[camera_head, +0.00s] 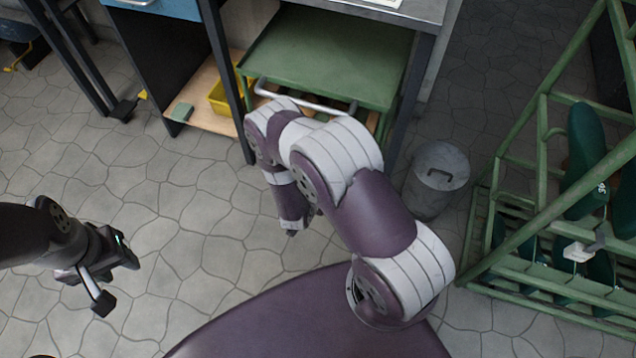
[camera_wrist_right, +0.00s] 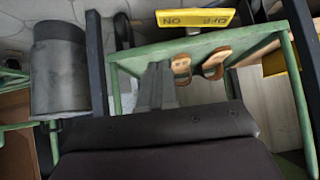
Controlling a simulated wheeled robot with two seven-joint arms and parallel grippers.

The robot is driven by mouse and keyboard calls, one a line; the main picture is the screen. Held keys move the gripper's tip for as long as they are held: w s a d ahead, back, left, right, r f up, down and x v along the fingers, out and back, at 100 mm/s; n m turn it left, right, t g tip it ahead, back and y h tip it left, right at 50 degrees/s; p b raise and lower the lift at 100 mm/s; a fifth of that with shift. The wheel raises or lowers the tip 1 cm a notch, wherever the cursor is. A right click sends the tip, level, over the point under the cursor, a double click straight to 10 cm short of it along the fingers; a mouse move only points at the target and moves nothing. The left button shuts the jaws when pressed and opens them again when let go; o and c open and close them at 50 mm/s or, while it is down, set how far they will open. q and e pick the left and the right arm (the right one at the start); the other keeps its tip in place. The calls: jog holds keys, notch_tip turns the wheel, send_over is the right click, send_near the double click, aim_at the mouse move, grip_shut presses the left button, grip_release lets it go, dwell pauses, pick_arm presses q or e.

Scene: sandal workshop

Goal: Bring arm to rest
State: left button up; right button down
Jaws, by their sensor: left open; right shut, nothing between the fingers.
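My left gripper (camera_head: 84,290) hangs at the left of the head view, open and empty above the stone floor. My right arm (camera_head: 372,210) rises from the lower middle of the head view, bends at the elbow and points down in front of the green trolley (camera_head: 330,50). Its gripper is mostly hidden in that view. In the right wrist view the grey fingers of my right gripper (camera_wrist_right: 157,88) are together, with nothing held. They point toward the trolley's green frame (camera_wrist_right: 205,43).
A lidded grey bin (camera_head: 436,180) stands right of my right arm. A green rack (camera_head: 545,150) with dark green soles is at the right. A workbench (camera_head: 425,10) is at the back. Two tan sandal pieces (camera_wrist_right: 215,64) show in the right wrist view. The floor at left is clear.

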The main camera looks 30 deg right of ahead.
jog(key=shift+s, duration=0.1)
dwell(0.5)
jog(key=s+a+f+n+g+y, duration=0.2)
jog(key=s+a+n+g+y, duration=0.1)
jog(key=s+a, duration=0.25)
jog(key=s+a+r+n+g+y+p, duration=0.1)
jog(key=s+a+r+n+g+y, duration=0.1)
jog(key=r, duration=0.6)
jog(key=s+a+r+n+g+y+p, duration=0.1)
jog(key=s+a+r+n+g+y, duration=0.15)
jog(key=r, duration=0.65)
notch_tip(320, 180, up, 59)
jog(key=s+d+n+t+p, duration=0.1)
jog(key=d+n+t+p, duration=0.1)
jog(key=p, duration=3.8)
jog(key=shift+s+d+r+n+t+h, duration=0.25)
jog(key=shift+d+n+t+h, duration=0.1)
jog(key=shift+t+h, duration=0.1)
